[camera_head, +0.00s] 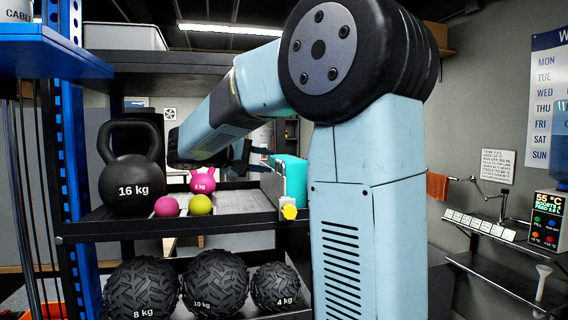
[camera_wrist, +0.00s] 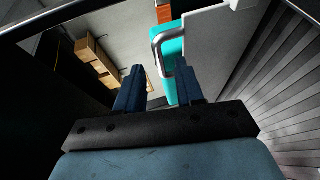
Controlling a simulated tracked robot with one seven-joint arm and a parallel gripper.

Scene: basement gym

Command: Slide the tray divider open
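A teal block (camera_head: 291,180) stands upright at the right end of the grey tray (camera_head: 232,203) on the middle shelf. In the wrist view a teal panel with a curved metal handle (camera_wrist: 157,40) lies ahead; it appears to be the divider. My gripper (camera_head: 264,159) is at the left of the teal block, pointing toward it. In the wrist view my gripper (camera_wrist: 160,78) has its two dark blue fingers apart, with the handle beyond the fingertips. I cannot tell whether the right finger touches the teal panel.
A yellow knob-like thing (camera_head: 289,212) is at the shelf's front right. Heavy tread-patterned balls (camera_head: 213,283) fill the shelf below.

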